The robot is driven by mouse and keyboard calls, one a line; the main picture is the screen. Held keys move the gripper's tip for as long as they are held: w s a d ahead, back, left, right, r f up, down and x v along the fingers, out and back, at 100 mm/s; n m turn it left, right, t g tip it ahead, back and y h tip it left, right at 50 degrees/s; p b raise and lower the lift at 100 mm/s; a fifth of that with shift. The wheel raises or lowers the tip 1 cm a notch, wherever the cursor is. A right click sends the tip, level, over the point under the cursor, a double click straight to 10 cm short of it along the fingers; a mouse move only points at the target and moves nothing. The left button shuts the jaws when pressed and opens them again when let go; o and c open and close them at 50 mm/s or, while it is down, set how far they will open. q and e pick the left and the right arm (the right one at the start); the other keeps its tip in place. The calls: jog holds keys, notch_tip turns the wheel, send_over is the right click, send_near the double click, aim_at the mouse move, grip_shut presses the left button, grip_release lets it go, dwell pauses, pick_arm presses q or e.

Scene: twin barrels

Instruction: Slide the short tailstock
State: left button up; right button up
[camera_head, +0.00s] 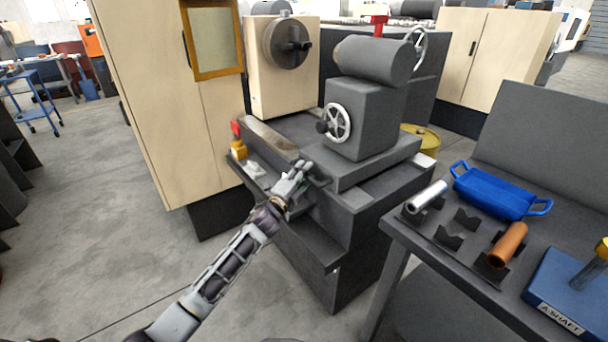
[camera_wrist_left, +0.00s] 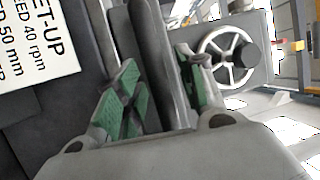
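The tailstock is a dark grey block (camera_head: 362,118) with a horizontal cylinder (camera_head: 372,62) on top, standing on the lathe bed's right part. A handwheel (camera_head: 337,123) is on its front and another handwheel (camera_head: 417,48) is at its far end. My left gripper (camera_head: 297,178) is at the front edge of the bed, below and left of the tailstock. In the left wrist view its green-padded fingers (camera_wrist_left: 160,92) stand apart on either side of a dark bar (camera_wrist_left: 165,60); firm contact is not clear. A spoked handwheel (camera_wrist_left: 226,57) shows beyond. My right gripper is out of view.
The chuck (camera_head: 287,43) faces the tailstock from a cream headstock. A red-topped yellow fixture (camera_head: 238,142) sits left of the bed. At right a bench holds a blue tray (camera_head: 500,190), a silver shaft (camera_head: 426,197) and a copper cylinder (camera_head: 508,244). Floor at left is open.

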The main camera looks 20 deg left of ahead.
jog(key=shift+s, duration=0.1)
pick_arm(q)
jog(key=shift+c, duration=0.6)
jog(key=c, duration=0.7)
grip_shut()
jog(key=w+a+b, duration=0.1)
jog(key=w+a, duration=0.9)
jog(key=a, duration=0.3)
jog(key=shift+a+r+b, duration=0.15)
jog(key=shift+a+b, duration=0.1)
jog(key=shift+b, duration=0.1)
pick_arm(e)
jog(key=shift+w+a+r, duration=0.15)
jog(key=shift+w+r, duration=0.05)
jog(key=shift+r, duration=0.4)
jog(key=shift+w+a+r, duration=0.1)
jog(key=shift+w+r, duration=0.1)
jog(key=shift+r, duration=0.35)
pick_arm(q)
jog(key=shift+w, duration=0.15)
